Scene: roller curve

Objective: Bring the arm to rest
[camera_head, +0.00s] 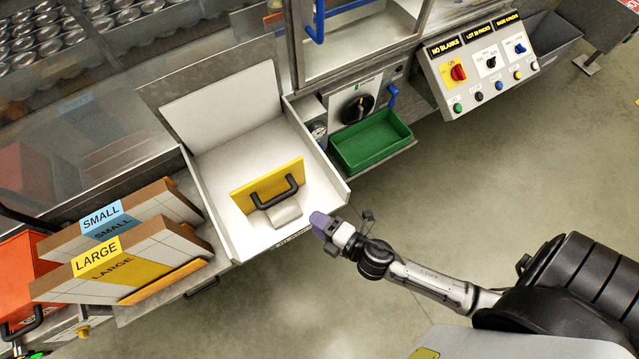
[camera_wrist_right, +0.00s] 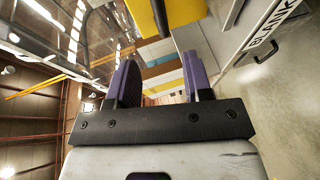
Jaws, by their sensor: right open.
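My right arm reaches in from the lower right in the head view. Its gripper (camera_head: 320,221), with purple fingers, is just off the front right edge of a white tray (camera_head: 222,215). In the right wrist view the two purple fingers (camera_wrist_right: 160,82) stand apart with nothing between them. A yellow plate (camera_head: 266,187) with a black handle stands in the white tray, close to the gripper but apart from it. My left gripper is not in view.
SMALL (camera_head: 101,215) and LARGE (camera_head: 95,254) labelled cartons lie left of the tray. A green bin (camera_head: 371,139) and a control panel (camera_head: 481,66) with a red switch are at the back right. The floor (camera_head: 480,190) on the right is clear.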

